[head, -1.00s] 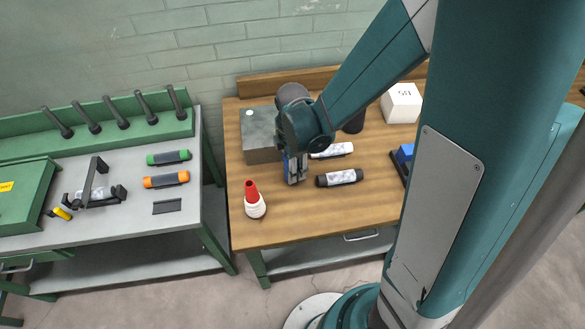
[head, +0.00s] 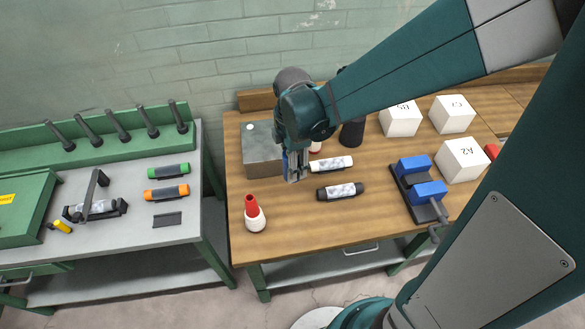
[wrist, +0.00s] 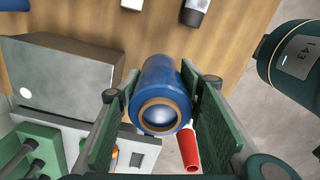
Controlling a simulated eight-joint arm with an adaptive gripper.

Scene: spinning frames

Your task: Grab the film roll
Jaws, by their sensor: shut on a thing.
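The film roll (wrist: 165,78) is a blue cylinder with a brown ring and pale centre at its end. It shows in the wrist view between the two green pads of my gripper (wrist: 155,110), which is shut on it. In the head view my gripper (head: 295,172) hangs over the left part of the wooden bench, beside the grey metal block. There only a small blue patch of the roll (head: 286,164) shows, mostly hidden by the fingers.
Green (head: 168,171) and orange (head: 167,193) rolls lie on the left bench.

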